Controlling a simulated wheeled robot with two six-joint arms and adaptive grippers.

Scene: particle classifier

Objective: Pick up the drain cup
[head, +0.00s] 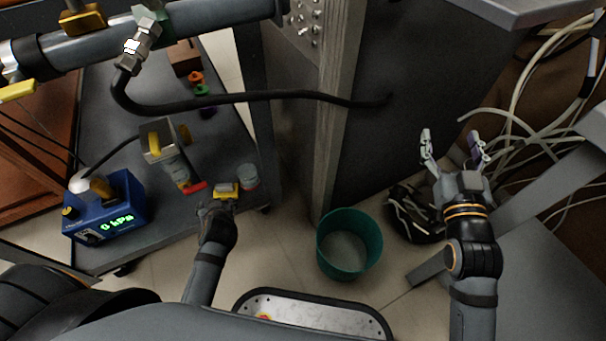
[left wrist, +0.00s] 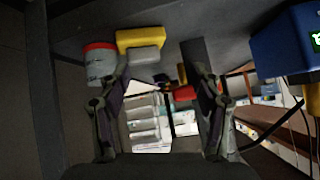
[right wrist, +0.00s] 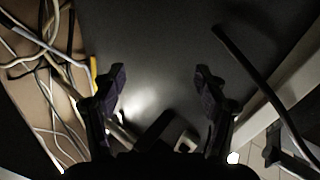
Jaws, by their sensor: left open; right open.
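A small pale, round cup-like jar with a reddish band (head: 248,176) stands near the front edge of the bench shelf; it also shows in the left wrist view (left wrist: 99,63). I take it for the drain cup, but cannot be sure. A yellow-and-grey block (head: 226,188) sits beside it. My left gripper (head: 216,206) is just in front of the block; its fingers are hard to make out in the head view. In the left wrist view (left wrist: 163,75) its fingers are apart and empty. My right gripper (head: 452,148) is open and empty, away from the bench.
A blue gauge box (head: 104,206) and a clear-bowled unit with a red end (head: 172,160) stand on the grey shelf. A black hose (head: 240,97) crosses above. Loose cables (head: 530,125) hang at the right.

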